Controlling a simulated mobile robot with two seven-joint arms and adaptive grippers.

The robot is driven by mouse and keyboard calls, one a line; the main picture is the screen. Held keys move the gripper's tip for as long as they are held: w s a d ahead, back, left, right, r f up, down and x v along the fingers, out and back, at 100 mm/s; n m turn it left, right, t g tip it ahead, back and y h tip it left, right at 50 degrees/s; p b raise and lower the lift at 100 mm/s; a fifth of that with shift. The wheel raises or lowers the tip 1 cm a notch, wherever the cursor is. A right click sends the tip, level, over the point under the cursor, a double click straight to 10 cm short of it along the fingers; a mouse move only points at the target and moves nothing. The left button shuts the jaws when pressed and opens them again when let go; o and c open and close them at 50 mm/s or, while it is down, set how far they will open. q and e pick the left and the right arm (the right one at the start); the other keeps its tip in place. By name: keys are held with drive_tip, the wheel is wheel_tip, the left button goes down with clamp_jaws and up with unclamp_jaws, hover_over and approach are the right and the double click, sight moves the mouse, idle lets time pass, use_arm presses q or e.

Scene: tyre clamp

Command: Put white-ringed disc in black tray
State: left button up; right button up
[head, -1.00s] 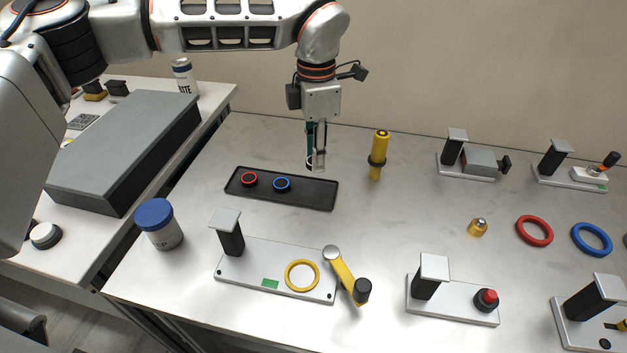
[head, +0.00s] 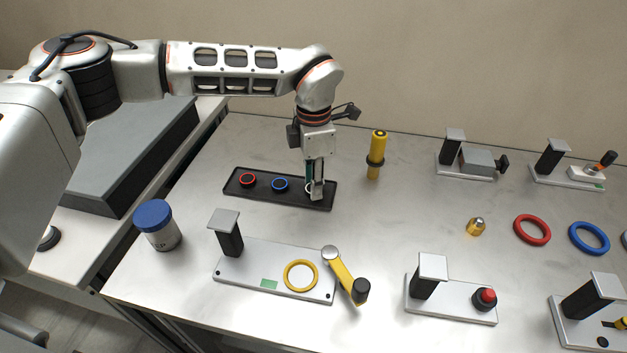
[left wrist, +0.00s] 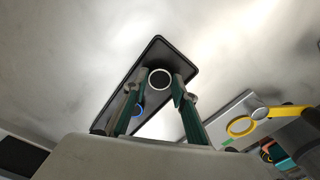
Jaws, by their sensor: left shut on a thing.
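In the left wrist view the white-ringed disc (left wrist: 159,79) shows between the fingertips (left wrist: 161,87), in front of the black tray (left wrist: 182,62). I cannot tell whether it touches the tray floor. My right gripper is not in view.
A yellow cylinder with a dark collar (head: 376,155) stands right of the tray. A clamp fixture with a yellow ring (head: 301,275) lies in front, and a blue-lidded jar (head: 157,225) is front left. Several other fixtures and rings fill the right side.

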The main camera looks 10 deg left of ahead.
use_arm(q)
drive_tip(key=o, duration=0.8)
drive_tip(key=shift+f, duration=0.15)
wheel_tip(320, 180, up, 12)
drive_tip(key=shift+r, duration=0.2)
